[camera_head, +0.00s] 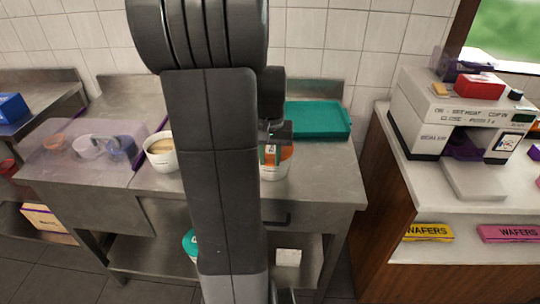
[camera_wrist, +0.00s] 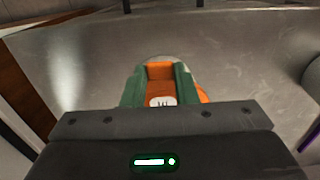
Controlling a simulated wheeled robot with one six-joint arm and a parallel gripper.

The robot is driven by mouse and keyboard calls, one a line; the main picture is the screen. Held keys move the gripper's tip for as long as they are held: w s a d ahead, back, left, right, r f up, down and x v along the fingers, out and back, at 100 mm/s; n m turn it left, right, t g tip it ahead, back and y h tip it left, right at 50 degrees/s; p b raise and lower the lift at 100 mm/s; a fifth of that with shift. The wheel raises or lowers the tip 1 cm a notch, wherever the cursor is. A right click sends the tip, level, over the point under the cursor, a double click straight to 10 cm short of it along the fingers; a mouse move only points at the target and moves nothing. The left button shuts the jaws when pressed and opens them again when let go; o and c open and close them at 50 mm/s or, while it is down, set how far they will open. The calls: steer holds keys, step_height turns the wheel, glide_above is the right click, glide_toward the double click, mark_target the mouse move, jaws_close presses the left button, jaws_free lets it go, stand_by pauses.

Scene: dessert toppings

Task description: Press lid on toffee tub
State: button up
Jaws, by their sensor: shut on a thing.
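My gripper (camera_wrist: 159,82) points down over the steel counter, its green fingers shut on an orange piece (camera_wrist: 160,71) that looks like the lid. A small white label with dark marks shows on the orange between the fingers. In the head view, the gripper (camera_head: 275,152) is partly behind my arm. Just below it stands a white tub (camera_head: 275,172) with orange (camera_head: 286,153) at its top, partly hidden by my arm. I cannot tell whether the lid sits fully down on the tub. Some orange also shows beside the right finger in the wrist view.
A white bowl (camera_head: 162,153) with beige contents stands left of my arm. A clear-covered bin (camera_head: 65,165) with small cups is farther left. A teal tray (camera_head: 318,119) lies behind the gripper. A white machine (camera_head: 455,118) stands on the right counter. The steel counter (camera_head: 325,180) is clear right of the tub.

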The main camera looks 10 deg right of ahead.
steer(key=shift+f, duration=0.2)
stand_by(0.3)
steer(key=o, duration=1.6)
steer(key=shift+r, duration=0.15)
steer(key=shift+r+p, duration=2.5)
steer(key=shift+r, duration=0.4)
jaws_close()
